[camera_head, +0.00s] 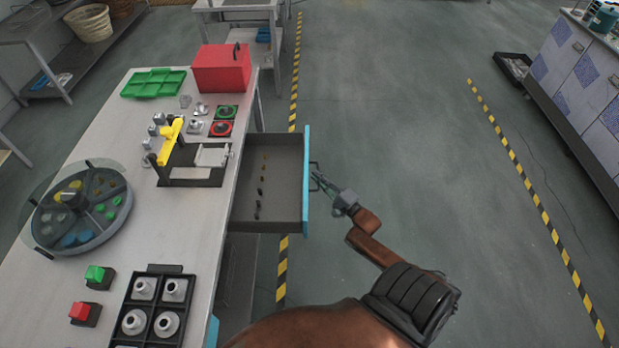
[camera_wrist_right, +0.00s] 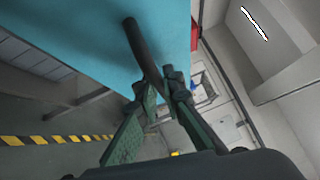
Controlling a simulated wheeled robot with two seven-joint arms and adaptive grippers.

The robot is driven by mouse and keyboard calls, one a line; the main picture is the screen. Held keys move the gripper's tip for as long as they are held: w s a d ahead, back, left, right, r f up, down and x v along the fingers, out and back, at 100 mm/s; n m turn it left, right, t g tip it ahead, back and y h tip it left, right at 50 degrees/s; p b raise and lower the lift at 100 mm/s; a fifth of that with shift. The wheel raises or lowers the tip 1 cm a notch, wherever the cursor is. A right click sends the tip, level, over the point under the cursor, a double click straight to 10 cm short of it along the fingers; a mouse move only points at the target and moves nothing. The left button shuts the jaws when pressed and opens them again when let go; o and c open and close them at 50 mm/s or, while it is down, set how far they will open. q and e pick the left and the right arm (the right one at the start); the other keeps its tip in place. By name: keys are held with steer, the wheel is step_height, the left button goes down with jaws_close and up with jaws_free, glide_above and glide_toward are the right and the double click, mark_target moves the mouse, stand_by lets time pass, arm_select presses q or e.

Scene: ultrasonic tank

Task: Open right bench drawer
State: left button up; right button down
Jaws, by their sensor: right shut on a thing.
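The bench drawer (camera_head: 283,212) is pulled out from the right side of the workbench (camera_head: 145,262), with its grey inside showing and a few small dark and brownish parts in it. Its blue front (camera_head: 306,205) faces right and carries a dark handle (camera_head: 314,166). My right gripper (camera_head: 318,181) is at this handle, to the right of the blue front. In the right wrist view the dark handle bar (camera_wrist_right: 143,52) runs down between the green fingers of my right gripper (camera_wrist_right: 158,95), which are shut on it. My left gripper is not in view.
On the bench stand a red box (camera_head: 221,68), a green tray (camera_head: 153,83), a yellow-topped fixture (camera_head: 171,140), a round sorting tray (camera_head: 80,240) and a black holder (camera_head: 152,308). The floor right of the drawer is clear up to the cabinet (camera_head: 580,75).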

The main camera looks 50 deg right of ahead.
steer(key=shift+s+f, duration=0.15)
steer(key=shift+s, duration=0.1)
steer(key=c, duration=2.1)
jaws_free()
steer(key=shift+d, duration=0.1)
steer(key=s, duration=0.4)
steer(key=s+f, duration=0.1)
steer(key=s, duration=0.3)
steer(key=s+a, duration=0.1)
steer(key=s, duration=0.2)
steer(key=shift+s+f, duration=0.2)
steer(key=shift+s, duration=0.2)
